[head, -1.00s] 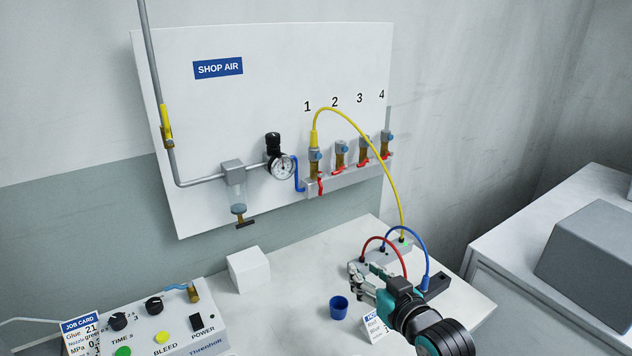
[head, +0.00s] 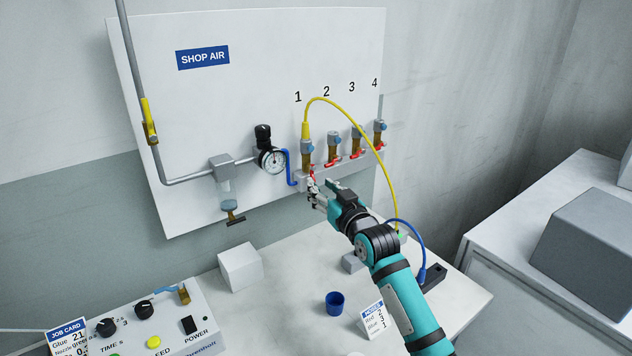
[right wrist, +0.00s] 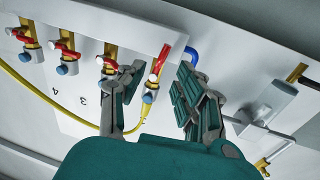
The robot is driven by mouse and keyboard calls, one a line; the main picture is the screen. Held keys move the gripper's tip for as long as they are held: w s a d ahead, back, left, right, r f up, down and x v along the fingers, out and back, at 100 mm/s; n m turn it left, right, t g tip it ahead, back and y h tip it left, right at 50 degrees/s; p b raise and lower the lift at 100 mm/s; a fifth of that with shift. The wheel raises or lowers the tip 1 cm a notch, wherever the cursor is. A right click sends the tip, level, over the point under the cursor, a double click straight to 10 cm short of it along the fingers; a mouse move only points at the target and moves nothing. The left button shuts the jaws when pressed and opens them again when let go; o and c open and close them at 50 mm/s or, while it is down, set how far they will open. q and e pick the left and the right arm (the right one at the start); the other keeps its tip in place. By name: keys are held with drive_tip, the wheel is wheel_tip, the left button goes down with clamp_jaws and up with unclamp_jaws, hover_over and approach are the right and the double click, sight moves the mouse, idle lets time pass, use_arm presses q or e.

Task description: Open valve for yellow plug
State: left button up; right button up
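The yellow plug (head: 305,131) sits upright on top of the valve under number 1, and its yellow hose (head: 377,148) arcs down to the table. That brass valve has a red handle (right wrist: 160,59), which lies roughly in line with the valve body. The other red handles lie more across their valves. My right gripper (head: 314,188) is just below the valve, partly hiding the handle in the head view. In the right wrist view the right gripper (right wrist: 160,73) is open, with its fingers apart on either side of the handle. My left gripper is not in view.
A pressure gauge (head: 272,160) and blue tube (head: 291,166) are left of valve 1. Valve 2 (head: 333,148) is close on the right. A blue cup (head: 335,303), white block (head: 240,267) and control box (head: 170,320) stand on the table.

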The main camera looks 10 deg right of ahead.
sight(313, 177)
drive_tip(key=shift+x, duration=1.85)
drive_tip(key=shift+f, duration=0.1)
clamp_jaws()
